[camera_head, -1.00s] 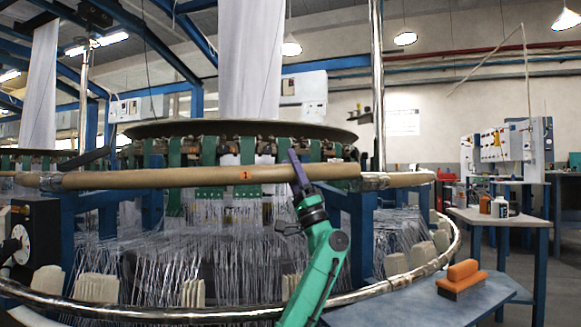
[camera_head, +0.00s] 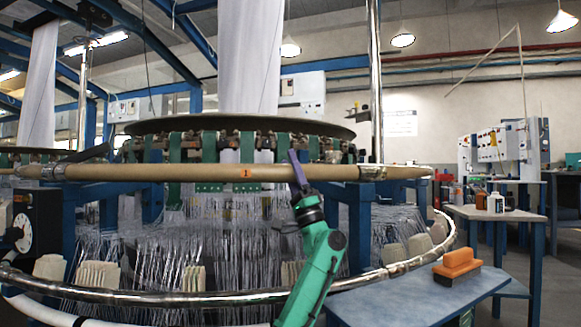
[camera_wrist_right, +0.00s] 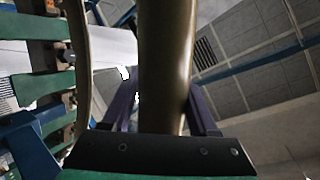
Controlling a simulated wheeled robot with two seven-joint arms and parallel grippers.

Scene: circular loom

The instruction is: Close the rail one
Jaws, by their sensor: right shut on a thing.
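Rail one is the tan, round rail (camera_head: 150,173) with an orange "1" label, running level across the front of the circular loom (camera_head: 235,124). Its right end meets the metal joint (camera_head: 372,172) with no clear gap, and its left end meets the rail's fixed part. My right gripper (camera_head: 298,173) is shut on the rail near its right end, its purple finger across the front. In the right wrist view the rail (camera_wrist_right: 163,60) passes between the two purple fingers. My left gripper is not in view.
A shiny metal ring (camera_head: 150,297) curves around the loom's lower front. A blue-grey table (camera_head: 400,300) at the lower right carries an orange-handled brush (camera_head: 457,264). Another table (camera_head: 510,214) with bottles stands behind it. A black box with a dial (camera_head: 22,228) is at the left.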

